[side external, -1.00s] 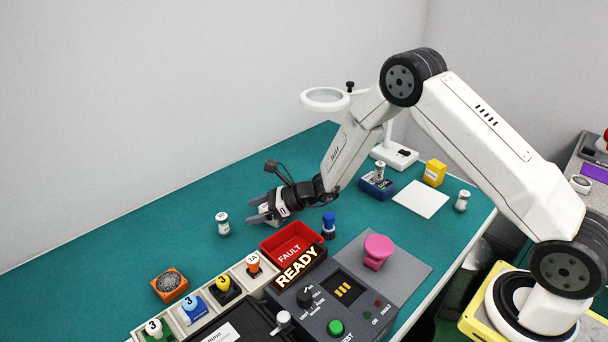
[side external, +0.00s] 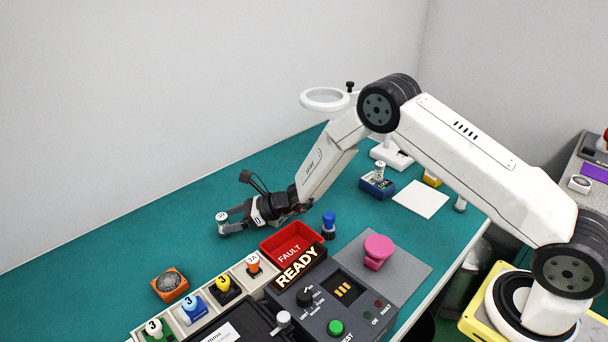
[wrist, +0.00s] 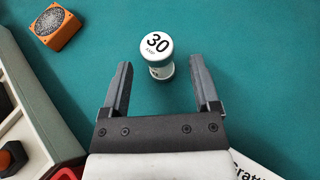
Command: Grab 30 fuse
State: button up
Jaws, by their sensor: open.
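The 30 fuse (wrist: 157,46) stands upright on the green table, a small white-capped cylinder with "30" on its top in the wrist view. It also shows in the side view (side external: 222,217), at the tips of my gripper. My gripper (wrist: 163,80) is open, with one finger to the left and one to the right of the fuse's line. The fuse lies between and slightly beyond the fingertips, with visible gaps on both sides in the wrist view. In the side view my gripper (side external: 229,222) is low over the table and the fingers partly hide the fuse.
An orange block with a round grey face (side external: 170,284) lies to the front left. A red FAULT bin (side external: 287,241), a row of numbered fuses in sockets and a tester stand in front. A blue-topped fuse (side external: 329,222) stands right of the bin.

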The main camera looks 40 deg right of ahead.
aim_at(223, 222)
jog(key=shift+x, duration=1.55)
jog(key=shift+f, duration=0.1)
grip_shut()
jog(key=shift+r, duration=0.85)
jog(key=s+d+r, duration=0.3)
jog(key=s+r, duration=0.8)
jog(key=s, duration=0.2)
jog(key=shift+s+r, duration=0.2)
jog(key=shift+s, duration=0.15)
jog(key=shift+d, duration=0.1)
